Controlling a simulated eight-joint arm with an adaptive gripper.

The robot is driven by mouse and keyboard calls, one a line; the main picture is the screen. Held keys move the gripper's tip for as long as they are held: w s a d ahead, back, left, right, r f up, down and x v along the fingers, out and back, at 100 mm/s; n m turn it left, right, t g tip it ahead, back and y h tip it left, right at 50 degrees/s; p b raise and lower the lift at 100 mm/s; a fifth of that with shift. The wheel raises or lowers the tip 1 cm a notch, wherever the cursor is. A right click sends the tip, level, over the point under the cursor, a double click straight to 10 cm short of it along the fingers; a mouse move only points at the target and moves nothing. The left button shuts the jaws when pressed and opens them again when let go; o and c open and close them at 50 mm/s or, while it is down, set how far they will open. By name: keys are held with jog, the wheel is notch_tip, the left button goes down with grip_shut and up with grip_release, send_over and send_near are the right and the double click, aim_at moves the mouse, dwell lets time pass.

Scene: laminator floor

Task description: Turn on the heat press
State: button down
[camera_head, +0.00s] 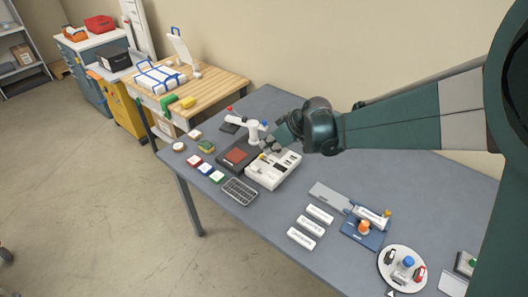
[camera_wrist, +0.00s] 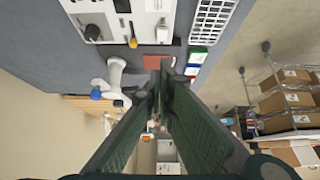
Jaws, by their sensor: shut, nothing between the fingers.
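The heat press has a white control box (camera_head: 268,175) with dark switches or display parts on its top, a dark base with a red-brown plate (camera_head: 237,156), and a white swing arm (camera_head: 245,124). My gripper (camera_head: 270,149) is above the back edge of the box, shut and empty; whether it touches anything is unclear. In the wrist view its shut fingertips (camera_wrist: 160,68) lie over the red-brown plate (camera_wrist: 152,61). The white box (camera_wrist: 110,18) is at the top there, with a black round knob (camera_wrist: 92,32) and a small yellow part (camera_wrist: 133,43). The white arm (camera_wrist: 114,74) is at left.
A dark grid rack (camera_head: 240,191) and several small coloured blocks (camera_head: 206,168) lie near the table's front edge. White labelled bars (camera_head: 311,226), a blue fixture (camera_head: 362,236) and a round white tray (camera_head: 396,284) stand at right.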

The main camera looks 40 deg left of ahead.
send_over(257, 168)
jog(key=f, duration=0.8)
jog(key=shift+a+b, duration=0.25)
jog(key=shift+b, duration=0.1)
jog(key=shift+d+f, duration=0.25)
jog(key=shift+f, duration=0.75)
jog(key=shift+d+f, duration=0.1)
jog(key=shift+f, duration=0.7)
jog(key=shift+d+f+y+b, duration=0.3)
jog(key=shift+f+y+b, duration=0.2)
jog(key=shift+b, duration=0.5)
jog(key=shift+r, duration=0.15)
jog(key=shift+a, duration=0.35)
